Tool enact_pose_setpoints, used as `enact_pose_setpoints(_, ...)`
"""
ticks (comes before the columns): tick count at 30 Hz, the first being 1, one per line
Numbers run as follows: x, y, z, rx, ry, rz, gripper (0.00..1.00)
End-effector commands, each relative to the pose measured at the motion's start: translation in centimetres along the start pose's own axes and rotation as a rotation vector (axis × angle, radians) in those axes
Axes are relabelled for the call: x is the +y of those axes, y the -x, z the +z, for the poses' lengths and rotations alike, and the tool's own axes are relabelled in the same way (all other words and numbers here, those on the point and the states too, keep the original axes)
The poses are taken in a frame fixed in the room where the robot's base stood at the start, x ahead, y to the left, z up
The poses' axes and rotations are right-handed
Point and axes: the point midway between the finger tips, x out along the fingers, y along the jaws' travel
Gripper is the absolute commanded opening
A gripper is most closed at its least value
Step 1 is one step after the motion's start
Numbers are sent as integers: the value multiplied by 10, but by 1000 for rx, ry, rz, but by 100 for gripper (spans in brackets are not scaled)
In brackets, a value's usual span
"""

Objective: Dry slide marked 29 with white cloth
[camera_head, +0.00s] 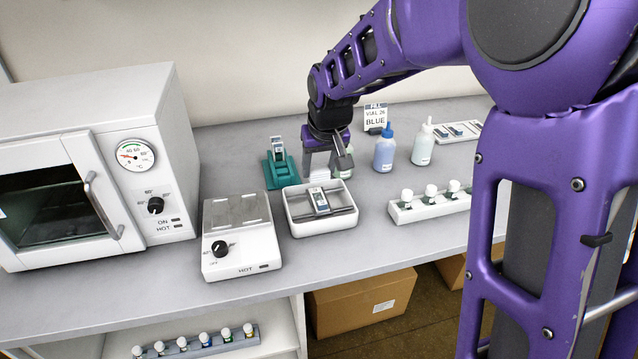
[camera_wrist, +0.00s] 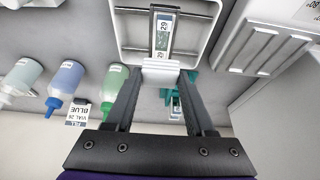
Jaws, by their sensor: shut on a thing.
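The slide marked 29 (camera_wrist: 163,38) lies across dark rails in a shallow white tray (camera_wrist: 122,28). In the head view, the slide (camera_head: 319,200) lies in the middle of the tray (camera_head: 326,231). My gripper (camera_wrist: 160,78) is shut on the white cloth (camera_wrist: 161,72), a small folded white pad between the fingertips. In the head view my gripper (camera_head: 320,165) points down just behind the tray. In the wrist view the cloth is close to the slide's near end; I cannot tell whether they touch.
A teal slide stand (camera_head: 281,172) holds a slide behind the tray. A hotplate (camera_head: 238,236) and an oven (camera_head: 95,170) stand left. Right are a blue bottle (camera_head: 384,150), a white bottle (camera_head: 423,146) and a vial rack (camera_head: 430,208). A green bottle (camera_wrist: 112,90) stands near my gripper.

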Motion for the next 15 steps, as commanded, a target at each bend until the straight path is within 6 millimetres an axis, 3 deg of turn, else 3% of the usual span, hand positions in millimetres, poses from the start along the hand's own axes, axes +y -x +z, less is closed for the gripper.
enact_pose_setpoints(15,0,-40,10,0,-1,0,10)
